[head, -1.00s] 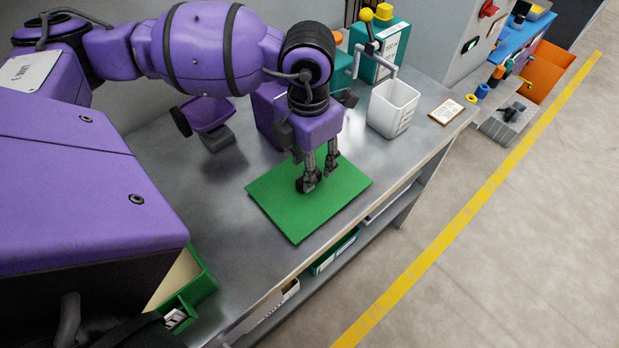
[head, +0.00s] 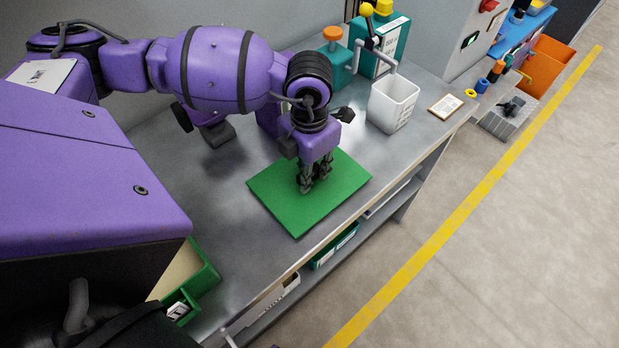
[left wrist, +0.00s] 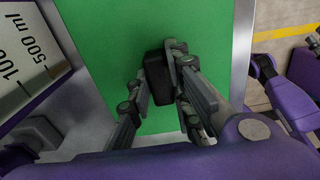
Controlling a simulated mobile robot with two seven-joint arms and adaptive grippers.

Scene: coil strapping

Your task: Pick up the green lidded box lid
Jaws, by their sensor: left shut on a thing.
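The green lid (head: 278,202) is a flat square panel on the grey workbench; whether it lies flush or is slightly raised I cannot tell. A small black knob (left wrist: 156,78) stands on it in the left wrist view, where the lid (left wrist: 110,30) fills the middle. My left gripper (head: 314,186) points down over the lid's middle, with its fingers shut on this knob. The gripper also shows in the wrist view (left wrist: 162,88). In the head view the fingers hide the knob. My right gripper is not in view.
A white measuring container (head: 391,104) stands behind and right of the lid. Teal containers (head: 388,45) stand farther back. A small framed card (head: 445,105) lies near the bench end. A green bin (head: 205,277) is at the lower left. The lid lies close to the bench's front edge.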

